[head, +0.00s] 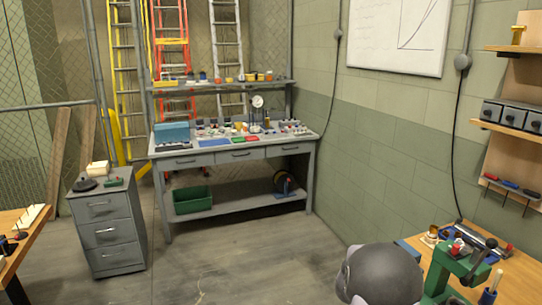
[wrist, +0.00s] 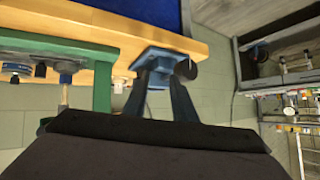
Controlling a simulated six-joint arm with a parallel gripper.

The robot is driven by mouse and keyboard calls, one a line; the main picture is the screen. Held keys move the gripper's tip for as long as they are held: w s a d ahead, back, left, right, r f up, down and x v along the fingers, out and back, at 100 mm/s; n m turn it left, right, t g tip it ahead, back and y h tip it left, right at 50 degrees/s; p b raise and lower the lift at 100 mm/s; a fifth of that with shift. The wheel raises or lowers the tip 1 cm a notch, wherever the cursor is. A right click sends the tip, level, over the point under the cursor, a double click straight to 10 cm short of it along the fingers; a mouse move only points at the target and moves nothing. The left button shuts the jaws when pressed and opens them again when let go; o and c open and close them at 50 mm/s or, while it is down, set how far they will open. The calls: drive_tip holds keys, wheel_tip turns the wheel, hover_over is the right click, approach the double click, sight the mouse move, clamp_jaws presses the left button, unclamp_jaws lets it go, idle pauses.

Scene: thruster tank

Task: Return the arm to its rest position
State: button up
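My gripper (wrist: 159,84) shows in the wrist view as two dark fingers rising from a broad black body at the bottom. The fingers stand apart, and nothing is visibly held between them. A small blue bench device (wrist: 168,60) lies in line with the fingertips; I cannot tell the distance to it. My gripper cannot be made out in the head view. A dark grey rounded form at the head view's bottom edge may be part of my arm.
In the wrist view, a wooden bench (wrist: 105,12) and green machine frame (wrist: 103,80) appear upside down. The head view shows a green machine (head: 440,270) on the right bench (head: 415,245), a grey workbench (head: 235,155) and a drawer cabinet (head: 105,230). Open floor (head: 240,265) lies between.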

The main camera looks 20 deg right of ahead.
drive_tip(key=a+f+n+y, duration=0.2)
drive_tip(key=a+n+y, duration=0.65)
drive_tip(key=a, duration=2.05)
drive_tip(key=s+a+n+g, duration=0.2)
drive_tip(key=s+a, duration=0.2)
drive_tip(key=s, duration=0.6)
drive_tip(key=s+a+f+n+g, duration=0.1)
drive_tip(key=s+a+n+g, duration=0.2)
drive_tip(key=s, duration=0.8)
drive_tip(key=shift+a+g+y, duration=0.3)
drive_tip(key=shift+a+y, duration=0.15)
drive_tip(key=shift+a, duration=0.45)
